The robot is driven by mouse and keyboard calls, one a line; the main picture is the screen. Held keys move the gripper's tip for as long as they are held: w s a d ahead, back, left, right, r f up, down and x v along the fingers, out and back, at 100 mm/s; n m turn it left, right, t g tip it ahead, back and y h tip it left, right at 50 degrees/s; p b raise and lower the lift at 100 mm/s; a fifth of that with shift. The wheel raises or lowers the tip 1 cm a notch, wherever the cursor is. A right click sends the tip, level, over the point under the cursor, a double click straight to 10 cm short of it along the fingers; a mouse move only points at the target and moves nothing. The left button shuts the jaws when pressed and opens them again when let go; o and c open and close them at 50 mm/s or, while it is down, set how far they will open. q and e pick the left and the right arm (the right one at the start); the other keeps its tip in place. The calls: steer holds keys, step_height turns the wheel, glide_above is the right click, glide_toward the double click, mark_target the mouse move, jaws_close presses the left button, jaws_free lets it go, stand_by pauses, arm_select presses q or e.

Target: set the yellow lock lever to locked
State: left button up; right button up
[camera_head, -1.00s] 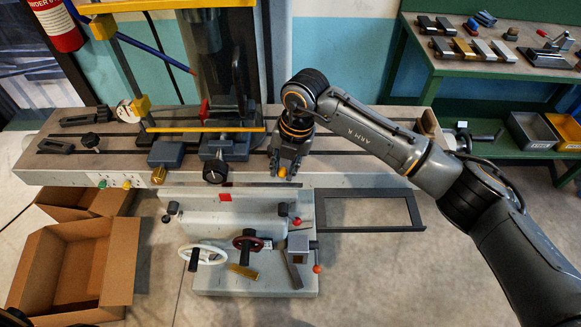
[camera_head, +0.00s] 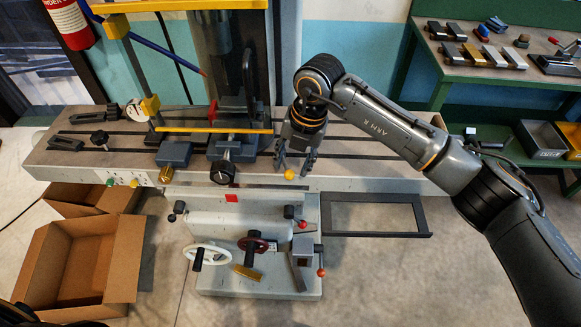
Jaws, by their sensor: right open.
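A small yellow ball knob (camera_head: 290,174) shows at the front edge of the machine table, and I take it for the end of the yellow lock lever. The lever's stem is hidden, so I cannot tell its position. My right gripper (camera_head: 294,163) points down over the front edge, its fingers apart. The knob appears between and just below the fingertips; I cannot tell whether they touch it. My left gripper is not in view.
The slotted machine table (camera_head: 350,158) carries a vise (camera_head: 235,140) with a black knob left of my gripper. Below are a white handwheel (camera_head: 207,257), a dark red handwheel (camera_head: 256,245) and red-knobbed levers. An open cardboard box (camera_head: 75,265) stands left. A green bench (camera_head: 470,80) is at right.

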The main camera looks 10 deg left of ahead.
step_height(320, 180, up, 8)
steer(key=d, duration=0.1)
steer(key=shift+d+r, duration=0.25)
steer(key=shift+d, duration=0.1)
